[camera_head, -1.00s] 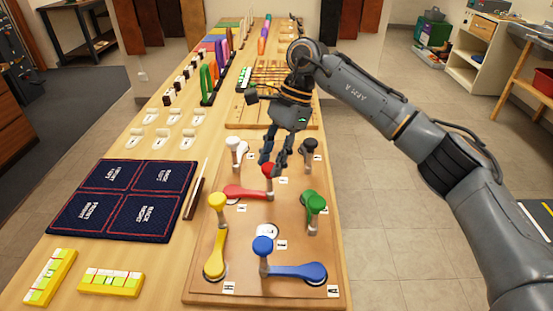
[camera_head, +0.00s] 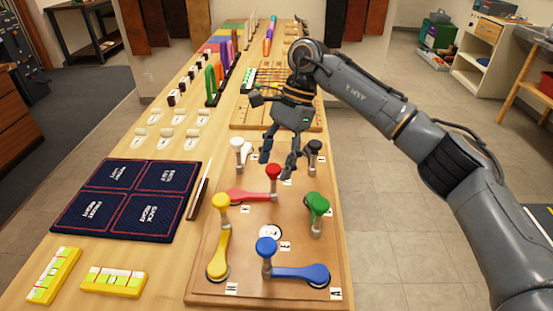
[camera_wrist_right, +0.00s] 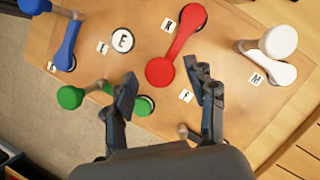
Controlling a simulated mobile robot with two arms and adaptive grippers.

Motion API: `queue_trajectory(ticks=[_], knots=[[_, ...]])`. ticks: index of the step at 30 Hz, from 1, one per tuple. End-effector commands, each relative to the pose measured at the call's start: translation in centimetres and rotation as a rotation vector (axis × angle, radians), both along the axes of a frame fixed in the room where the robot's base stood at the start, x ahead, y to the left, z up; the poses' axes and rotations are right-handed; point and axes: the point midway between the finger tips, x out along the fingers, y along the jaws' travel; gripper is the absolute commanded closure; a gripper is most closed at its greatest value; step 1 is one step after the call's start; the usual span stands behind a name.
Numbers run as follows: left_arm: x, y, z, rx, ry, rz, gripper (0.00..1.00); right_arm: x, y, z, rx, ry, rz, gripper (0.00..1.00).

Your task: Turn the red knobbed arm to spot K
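The red knobbed arm (camera_head: 250,196) lies on the wooden board, its knob (camera_head: 273,170) standing at the right end and its other end at the left. In the right wrist view the red arm (camera_wrist_right: 180,45) runs from the top to the round knob (camera_wrist_right: 159,72). A card marked K (camera_wrist_right: 169,25) lies beside the arm's far end. My right gripper (camera_head: 277,160) is open and empty just above and behind the knob. In the wrist view its spread fingertips (camera_wrist_right: 170,88) lie either side of the knob's near edge, apart from it. My left gripper is not in view.
The board (camera_head: 215,292) also carries yellow (camera_head: 221,202), blue (camera_head: 266,247), green (camera_head: 317,203), white (camera_head: 237,146) and black (camera_head: 315,147) knobbed arms close around. A dark mat (camera_head: 125,200) and yellow blocks (camera_head: 113,281) lie to the left.

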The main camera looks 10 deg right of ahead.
Motion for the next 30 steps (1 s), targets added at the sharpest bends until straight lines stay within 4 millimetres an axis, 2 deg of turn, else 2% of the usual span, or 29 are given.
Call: queue_trajectory(ticks=[6, 10, 22, 30], knots=[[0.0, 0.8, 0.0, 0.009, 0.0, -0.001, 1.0, 0.0, 0.0, 0.1, 0.001, -0.002, -0.001, 0.44], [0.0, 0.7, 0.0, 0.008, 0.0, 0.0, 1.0, 0.3, -0.3, 1.1, 0.001, -0.002, -0.001, 0.44], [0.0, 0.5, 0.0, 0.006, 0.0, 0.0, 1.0, 1.9, -2.9, 8.5, 0.002, -0.003, -0.002, 0.44], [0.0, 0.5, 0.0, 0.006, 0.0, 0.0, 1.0, 2.5, -3.8, 11.0, 0.0, 0.0, -0.001, 0.44]])
